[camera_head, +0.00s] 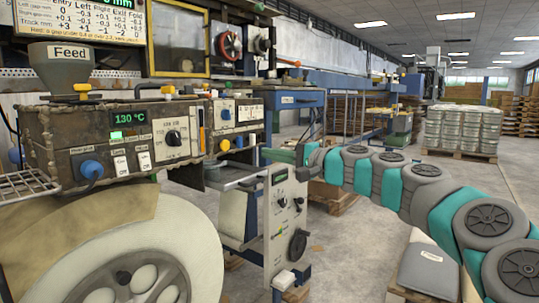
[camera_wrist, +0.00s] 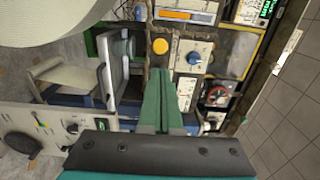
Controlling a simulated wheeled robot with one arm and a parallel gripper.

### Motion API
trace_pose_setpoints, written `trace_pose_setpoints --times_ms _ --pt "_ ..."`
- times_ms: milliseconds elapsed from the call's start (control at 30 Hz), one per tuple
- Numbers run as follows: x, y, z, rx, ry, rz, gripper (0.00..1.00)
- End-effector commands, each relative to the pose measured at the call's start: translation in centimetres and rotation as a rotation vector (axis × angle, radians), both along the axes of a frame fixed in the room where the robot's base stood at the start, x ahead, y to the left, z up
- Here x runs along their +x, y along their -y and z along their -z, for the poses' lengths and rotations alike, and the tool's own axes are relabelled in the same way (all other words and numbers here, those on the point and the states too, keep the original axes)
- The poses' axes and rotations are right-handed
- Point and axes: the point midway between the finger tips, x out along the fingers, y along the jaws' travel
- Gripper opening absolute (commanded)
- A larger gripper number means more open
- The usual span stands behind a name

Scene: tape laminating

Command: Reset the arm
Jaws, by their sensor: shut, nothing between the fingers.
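My arm reaches in from the right of the head view, with grey and teal links. My gripper (camera_head: 272,154) is at its left end, in front of the machine beside the narrow upright panel (camera_head: 287,220). In the wrist view the green fingers (camera_wrist: 159,72) are together and hold nothing. They point toward the yellow button (camera_wrist: 160,46) and the knob panel (camera_wrist: 193,58), apart from them as far as I can tell.
A machine control box (camera_head: 120,140) reads 130 °C, with a Feed hopper (camera_head: 62,62) above. A large pale roll (camera_head: 190,240) stands below. A pallet of stacked white pails (camera_head: 462,128) is at the back right.

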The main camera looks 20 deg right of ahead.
Motion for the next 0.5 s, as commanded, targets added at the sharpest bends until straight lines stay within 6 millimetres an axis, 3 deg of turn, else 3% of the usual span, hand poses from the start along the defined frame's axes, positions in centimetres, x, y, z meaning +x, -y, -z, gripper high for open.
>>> trace_pose_setpoints --times_ms 133,267,367,500 --pt "-0.5 -1.3 0.0 -0.025 -0.001 -0.023 0.0" --pt "-2.9 -5.9 0.6 -0.13 -0.01 -0.11 0.0" --pt "-6.5 -11.2 2.3 -0.272 -0.027 -0.219 0.0" --pt "-12.5 -17.1 7.0 -0.502 -0.08 -0.373 0.0"
